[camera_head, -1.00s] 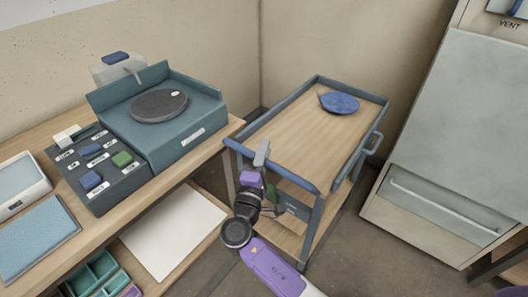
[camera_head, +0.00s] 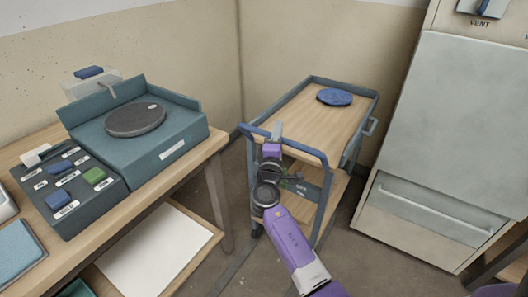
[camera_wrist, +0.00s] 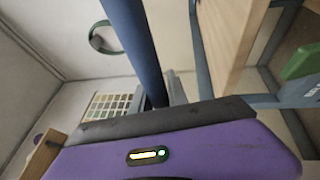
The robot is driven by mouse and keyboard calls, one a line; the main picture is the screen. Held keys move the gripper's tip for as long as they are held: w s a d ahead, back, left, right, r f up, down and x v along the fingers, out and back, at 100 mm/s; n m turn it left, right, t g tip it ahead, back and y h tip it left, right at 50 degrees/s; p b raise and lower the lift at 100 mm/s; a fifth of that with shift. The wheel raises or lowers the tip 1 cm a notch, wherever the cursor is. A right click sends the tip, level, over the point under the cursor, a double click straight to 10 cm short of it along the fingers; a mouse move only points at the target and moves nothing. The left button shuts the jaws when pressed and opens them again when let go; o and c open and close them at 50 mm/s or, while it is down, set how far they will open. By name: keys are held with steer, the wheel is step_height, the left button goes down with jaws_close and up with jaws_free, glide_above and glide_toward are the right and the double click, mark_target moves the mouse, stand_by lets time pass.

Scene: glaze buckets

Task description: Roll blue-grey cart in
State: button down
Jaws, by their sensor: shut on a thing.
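The blue-grey cart (camera_head: 311,112) has a wooden top, a raised blue-grey rim and a lower wooden shelf. It stands between the wooden bench and the grey vented unit, close to the back corner. A round blue disc (camera_head: 334,97) lies on its top near the far end. My gripper (camera_head: 276,134) is at the near end of the cart and shut on its push handle (camera_head: 294,144). In the wrist view the blue handle bar (camera_wrist: 136,45) runs into the jaws, whose tips are partly hidden by my purple gripper body.
The wooden bench (camera_head: 205,150) on the left carries a teal wheel unit (camera_head: 140,133) and a dark button panel (camera_head: 66,188). The grey unit (camera_head: 460,130) with a bar handle stands on the right. Bare floor shows around the cart.

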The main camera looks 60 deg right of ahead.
steer(key=d+b, duration=0.8)
steer(key=d, duration=1.4)
steer(key=shift+w+d, duration=0.25)
steer(key=shift+w, duration=0.1)
steer(key=c, duration=1.3)
jaws_free()
steer(key=shift+d, duration=0.1)
steer(key=p+v, duration=0.1)
steer(key=v, duration=0.7)
